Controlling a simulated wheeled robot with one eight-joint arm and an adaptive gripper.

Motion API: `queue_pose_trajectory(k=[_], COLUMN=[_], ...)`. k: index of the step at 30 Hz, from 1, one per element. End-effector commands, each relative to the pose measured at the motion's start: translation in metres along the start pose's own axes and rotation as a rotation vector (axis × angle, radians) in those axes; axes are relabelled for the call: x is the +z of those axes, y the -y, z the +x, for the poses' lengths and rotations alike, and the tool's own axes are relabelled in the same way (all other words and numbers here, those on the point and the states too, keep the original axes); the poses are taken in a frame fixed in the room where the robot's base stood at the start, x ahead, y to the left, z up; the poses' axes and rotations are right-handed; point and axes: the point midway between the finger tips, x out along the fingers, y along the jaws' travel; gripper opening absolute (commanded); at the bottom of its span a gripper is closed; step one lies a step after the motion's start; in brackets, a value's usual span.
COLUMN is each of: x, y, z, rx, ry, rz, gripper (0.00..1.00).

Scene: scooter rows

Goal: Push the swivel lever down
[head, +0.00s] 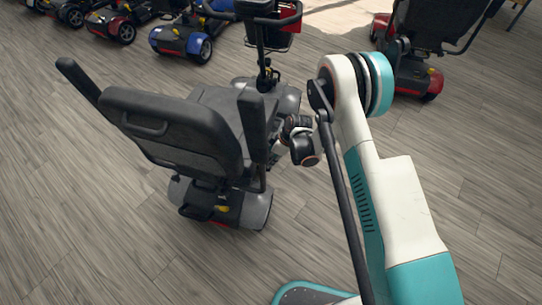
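A grey mobility scooter (238,212) stands in front of me, seen from behind, with its black seat (172,132) toward me. I cannot make out the swivel lever; the area under the seat's right side is dark and partly covered by the armrest and my wrist. My gripper (274,158) is at the right side of the seat, low beside the right armrest (252,130). Its fingers are small and dark, so I cannot tell whether they are open or touching anything.
The scooter's tiller and front basket (270,38) rise beyond the seat. A red scooter (412,78) stands at the back right. Several scooters, including a blue one (182,38), line the back left. The wooden floor (70,200) is clear at left.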

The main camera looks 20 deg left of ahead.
Motion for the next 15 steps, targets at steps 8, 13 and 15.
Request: queue_pose_trajectory(k=[8,13,15], x=[0.0,0.003,0.005], y=[0.0,0.0,0.0], z=[0.001,0.009,0.014], rx=[0.0,0.0,0.0], ry=[0.0,0.001,0.001], rz=[0.0,0.0,0.0], gripper=[0.0,0.0,0.0])
